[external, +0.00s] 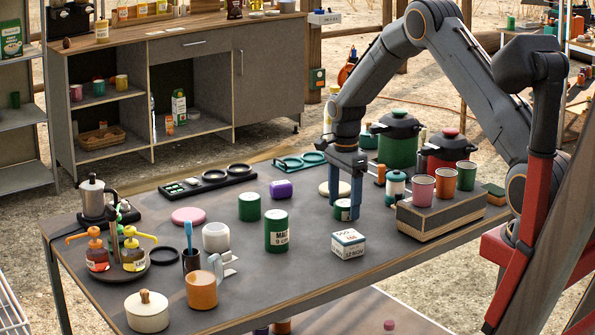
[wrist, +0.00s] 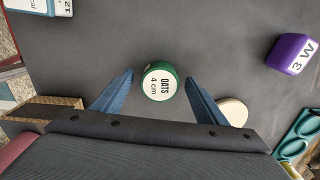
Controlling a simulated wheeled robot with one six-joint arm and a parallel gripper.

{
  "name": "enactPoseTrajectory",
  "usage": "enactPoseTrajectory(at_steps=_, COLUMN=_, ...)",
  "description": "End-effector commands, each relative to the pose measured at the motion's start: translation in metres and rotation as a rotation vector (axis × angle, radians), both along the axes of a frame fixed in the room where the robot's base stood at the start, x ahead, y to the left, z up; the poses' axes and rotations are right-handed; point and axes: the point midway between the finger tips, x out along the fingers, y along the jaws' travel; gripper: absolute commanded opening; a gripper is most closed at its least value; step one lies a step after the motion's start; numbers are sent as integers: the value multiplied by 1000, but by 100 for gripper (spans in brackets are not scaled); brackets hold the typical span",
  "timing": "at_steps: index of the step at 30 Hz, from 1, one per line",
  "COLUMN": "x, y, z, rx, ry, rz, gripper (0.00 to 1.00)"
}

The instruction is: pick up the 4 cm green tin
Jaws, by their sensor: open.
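The green tin (external: 342,213) stands upright on the dark table under my gripper. In the wrist view its white lid (wrist: 159,84) reads "OATS 4 cm". My gripper (external: 345,203) points down with its blue fingers open. In the wrist view the tin sits in the gap between the two fingertips (wrist: 160,76), with space on both sides. I cannot tell exactly how far down its sides the fingertips reach. Two other green tins stand to the left, a taller labelled one (external: 277,232) and a plainer one (external: 249,207).
A white labelled box (external: 348,244) stands in front of the tin. A raised box (external: 440,220) with several cups is to the right. A cream disc (external: 329,187) and a purple block (external: 281,190) lie behind. Pots (external: 397,145) stand at the back right.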

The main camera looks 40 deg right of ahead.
Motion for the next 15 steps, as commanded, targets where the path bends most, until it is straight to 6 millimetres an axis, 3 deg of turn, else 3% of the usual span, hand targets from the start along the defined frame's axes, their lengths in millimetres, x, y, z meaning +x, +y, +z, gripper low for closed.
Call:
enactPoseTrajectory(at_steps=10, x=0, y=0, z=-8, rx=0, ry=-1, rz=0, gripper=67)
enactPoseTrajectory(at_steps=15, x=0, y=0, z=-8, rx=0, ry=0, rz=0, gripper=38)
